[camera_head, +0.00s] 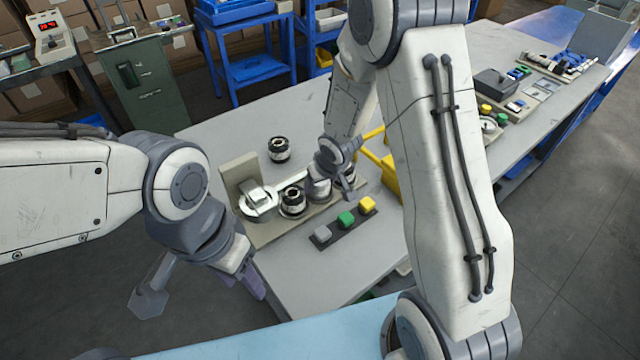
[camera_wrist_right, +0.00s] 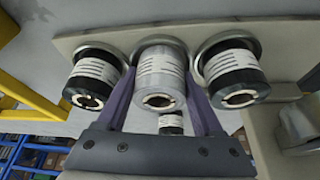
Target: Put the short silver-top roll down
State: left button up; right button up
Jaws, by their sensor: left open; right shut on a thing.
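The short silver-top roll (camera_wrist_right: 160,73) is between the two fingers of my right gripper (camera_wrist_right: 160,88) in the right wrist view. The gripper is shut on it. The roll stands in a row at the plate, with one black roll (camera_wrist_right: 94,79) on its left and another black roll (camera_wrist_right: 231,73) on its right. In the head view the silver roll (camera_head: 318,190) is partly hidden by my right gripper (camera_head: 330,184). Contact under the roll is hard to tell. My left gripper (camera_head: 246,283) is open and empty at the table's front left edge.
A beige machine base (camera_head: 265,235) carries the rolls and a silver disc (camera_head: 258,203). A black roll (camera_head: 279,148) stands apart on the table. Grey, green (camera_head: 346,218) and yellow buttons sit in front. Yellow bins (camera_head: 385,172) are close on the right.

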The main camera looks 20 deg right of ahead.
jog(key=o, duration=1.2)
jog(key=shift+s+f, duration=0.2)
jog(key=shift+f, duration=0.25)
jog(key=shift+r+p, duration=0.3)
jog(key=shift+p, duration=0.05)
jog(key=w+a+p+v, duration=0.1)
jog(key=p+v, duration=0.6)
jog(key=v, duration=0.4)
jog(key=s+a+r+n+g+p, duration=0.1)
jog(key=s+a+r, duration=0.2)
jog(key=s+r, duration=0.2)
jog(key=s+a+r+n, duration=0.1)
jog(key=s+a+r, duration=0.1)
jog(key=s+r, duration=0.25)
jog(key=s+a+r+n+g, duration=0.1)
jog(key=s+r, duration=0.1)
jog(key=s, duration=0.3)
jog(key=s+a+r+n+g, duration=0.1)
jog(key=s+a, duration=0.1)
jog(key=s, duration=0.3)
jog(key=s+a+r+n+g, duration=0.1)
jog(key=s+r, duration=0.1)
jog(key=s, duration=0.3)
jog(key=shift+s+a+r+g, duration=0.15)
jog(key=shift+s+r+g, duration=0.05)
jog(key=shift+r+g, duration=0.1)
